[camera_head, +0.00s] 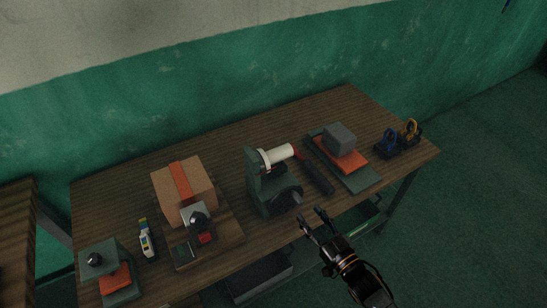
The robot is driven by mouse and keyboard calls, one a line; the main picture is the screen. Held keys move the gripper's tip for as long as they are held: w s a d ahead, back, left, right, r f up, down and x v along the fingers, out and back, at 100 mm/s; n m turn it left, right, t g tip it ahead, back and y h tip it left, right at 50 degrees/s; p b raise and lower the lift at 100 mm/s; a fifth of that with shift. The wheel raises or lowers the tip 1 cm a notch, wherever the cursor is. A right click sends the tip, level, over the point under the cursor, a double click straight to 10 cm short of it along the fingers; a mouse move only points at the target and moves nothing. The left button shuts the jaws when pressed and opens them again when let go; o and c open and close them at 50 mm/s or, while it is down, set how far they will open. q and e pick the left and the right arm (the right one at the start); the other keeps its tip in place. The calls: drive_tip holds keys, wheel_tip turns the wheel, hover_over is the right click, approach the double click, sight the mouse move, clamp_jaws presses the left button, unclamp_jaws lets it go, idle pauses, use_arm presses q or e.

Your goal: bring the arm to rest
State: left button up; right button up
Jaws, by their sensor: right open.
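My right gripper (312,219) shows at the lower middle right of the head view, its arm coming in from the bottom right. Its two dark fingers are apart, and nothing shows between them. It is over or just off the front edge of the wooden table (235,136), close to a dark green machine (262,185) with a white roll. I cannot tell its exact height. My left gripper is out of view.
A cardboard box (183,190), a small bottle (146,240) and a green device (100,262) stand on the left. A black bar (318,178), a grey block (339,138) on an orange pad, and blue (388,143) and yellow padlock-like things (410,131) lie right. Open floor is at the right.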

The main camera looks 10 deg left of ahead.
drive_tip(key=shift+v, duration=0.8)
drive_tip(key=s+d+f+m+g+h+b, duration=0.1)
drive_tip(key=s+d+f+g+h, duration=0.2)
drive_tip(key=f, duration=0.6)
drive_tip(key=s+d+f+m+g+h, duration=0.1)
drive_tip(key=s+d+f+h, duration=0.1)
drive_tip(key=s+d+f, duration=0.5)
drive_tip(key=s+d+f+m+g+h+b, duration=0.1)
drive_tip(key=s+d+f+h, duration=0.15)
drive_tip(key=f, duration=0.95)
drive_tip(key=s+d+f+m+g+h, duration=0.1)
drive_tip(key=s+f+g, duration=0.3)
drive_tip(key=s, duration=1)
drive_tip(key=s+d+f+g+h, duration=0.2)
drive_tip(key=s+f, duration=0.8)
drive_tip(key=s, duration=0.5)
drive_tip(key=d+g, duration=0.1)
drive_tip(key=g, duration=0.1)
drive_tip(key=shift+m+g+b, duration=0.3)
drive_tip(key=shift+m+b, duration=0.1)
drive_tip(key=shift+d, duration=0.15)
